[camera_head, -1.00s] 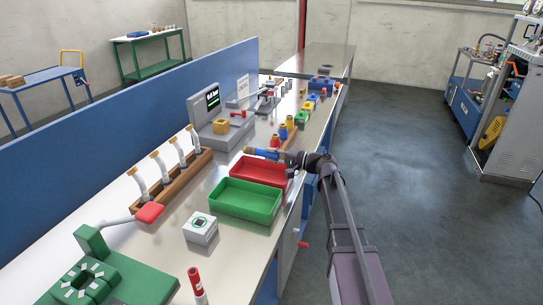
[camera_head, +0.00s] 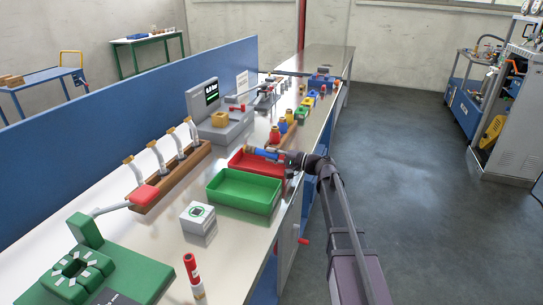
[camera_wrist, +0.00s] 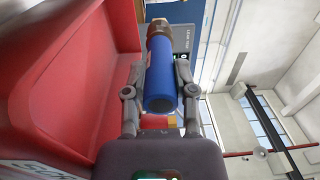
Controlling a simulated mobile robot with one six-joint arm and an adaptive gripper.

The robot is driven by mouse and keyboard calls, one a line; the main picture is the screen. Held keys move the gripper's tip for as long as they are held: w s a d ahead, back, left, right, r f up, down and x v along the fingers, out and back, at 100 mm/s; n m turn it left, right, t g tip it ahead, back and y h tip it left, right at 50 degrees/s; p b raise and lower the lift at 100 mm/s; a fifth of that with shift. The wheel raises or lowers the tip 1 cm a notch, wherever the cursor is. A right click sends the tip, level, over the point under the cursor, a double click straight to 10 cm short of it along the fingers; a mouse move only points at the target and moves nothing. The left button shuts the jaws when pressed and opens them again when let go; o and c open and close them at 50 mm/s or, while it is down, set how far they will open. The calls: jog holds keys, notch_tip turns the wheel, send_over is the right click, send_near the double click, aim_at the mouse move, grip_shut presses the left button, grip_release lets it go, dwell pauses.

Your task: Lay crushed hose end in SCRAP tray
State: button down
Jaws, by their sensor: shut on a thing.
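My gripper (camera_head: 284,156) is shut on the crushed hose end (camera_head: 264,153), a short blue tube with a brass-coloured fitting at its far end. In the wrist view the hose end (camera_wrist: 161,78) lies lengthwise between the two fingers (camera_wrist: 158,93), its open end toward the camera. The red tray (camera_head: 240,167) is on the bench; in the head view the hose overlaps its far part. In the wrist view the red tray wall (camera_wrist: 72,75) fills the left side, close beside the hose. A white label (camera_wrist: 30,171) on it is only partly visible. I cannot tell whether the hose touches the tray.
A green tray (camera_head: 240,205) sits directly in front of the red one. A wooden rack (camera_head: 172,176) with several white hoses stands to the left. Coloured fittings (camera_head: 283,127) stand behind the red tray. A white box (camera_head: 197,217) is nearer. Open floor lies right.

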jog(key=shift+s+f, duration=0.75)
jog(key=shift+f, duration=0.05)
jog(key=shift+c, duration=1.7)
grip_release()
jog(key=shift+s+f, duration=0.15)
jog(key=shift+s, duration=0.05)
jog(key=shift+v, duration=1.6)
jog(key=d, duration=0.4)
jog(key=s+d, duration=0.1)
jog(key=d, duration=0.1)
jog(key=shift+s+d+r, duration=0.1)
jog(key=shift+d+r, duration=0.15)
jog(key=shift+r, duration=0.05)
jog(key=shift+s+d+r, duration=0.15)
jog(key=shift+d+r, duration=0.05)
jog(key=shift+d, duration=0.25)
jog(key=shift+s+d+r, duration=0.15)
jog(key=shift+d, duration=0.35)
